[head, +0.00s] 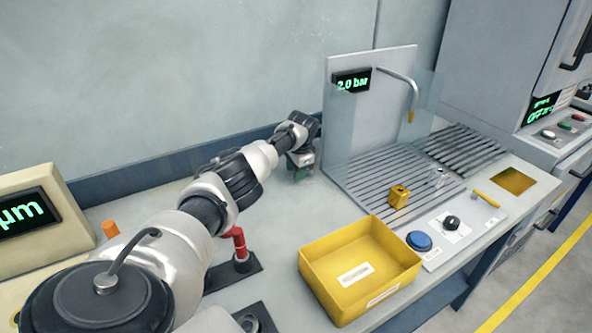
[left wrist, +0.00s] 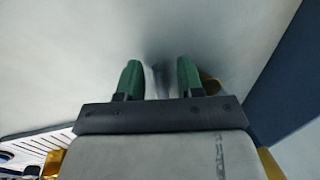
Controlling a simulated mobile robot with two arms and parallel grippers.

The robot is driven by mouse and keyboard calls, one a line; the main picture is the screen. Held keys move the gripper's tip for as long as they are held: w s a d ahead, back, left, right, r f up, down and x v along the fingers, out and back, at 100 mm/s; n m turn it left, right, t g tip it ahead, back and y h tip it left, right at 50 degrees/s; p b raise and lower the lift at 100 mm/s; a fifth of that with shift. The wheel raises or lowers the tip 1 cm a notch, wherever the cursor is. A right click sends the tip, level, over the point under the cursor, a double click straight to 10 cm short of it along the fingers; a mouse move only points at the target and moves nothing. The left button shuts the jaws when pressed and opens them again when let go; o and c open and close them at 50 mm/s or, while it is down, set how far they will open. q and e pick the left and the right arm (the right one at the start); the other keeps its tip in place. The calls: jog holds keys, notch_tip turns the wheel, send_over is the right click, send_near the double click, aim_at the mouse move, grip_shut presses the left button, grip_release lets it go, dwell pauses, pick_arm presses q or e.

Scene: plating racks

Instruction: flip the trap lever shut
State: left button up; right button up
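A small yellow lever (head: 487,198) lies tilted at the right end of the control panel, near the bench's front edge. A red handle (head: 239,243) stands on a dark base beside my left arm. No label shows which is the trap lever. My left gripper (head: 302,172) is over the back of the bench, left of the upright grey panel and well away from both handles. In the left wrist view its two green fingers (left wrist: 159,78) are apart with nothing clearly held between them. A brownish-yellow thing (left wrist: 209,82) is partly hidden behind the right finger. My right gripper is not in view.
A yellow bin (head: 330,283) stands at the front of the bench. A yellow block (head: 398,197) sits on the slatted rack (head: 362,169). The panel carries a blue button (head: 419,241) and a black knob (head: 451,222). A bent spout (head: 405,85) hangs above. The bench between bin and wall is mostly clear.

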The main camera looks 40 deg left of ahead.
pick_arm(q)
jog(key=shift+r, duration=0.5)
jog(key=r, duration=0.3)
jog(key=d+r, duration=0.1)
jog(key=r, duration=0.2)
jog(key=d+r, duration=0.1)
jog(key=r, duration=0.2)
jog(key=shift+s+r, duration=0.3)
jog(key=shift+s, duration=0.05)
jog(key=shift+r, duration=0.1)
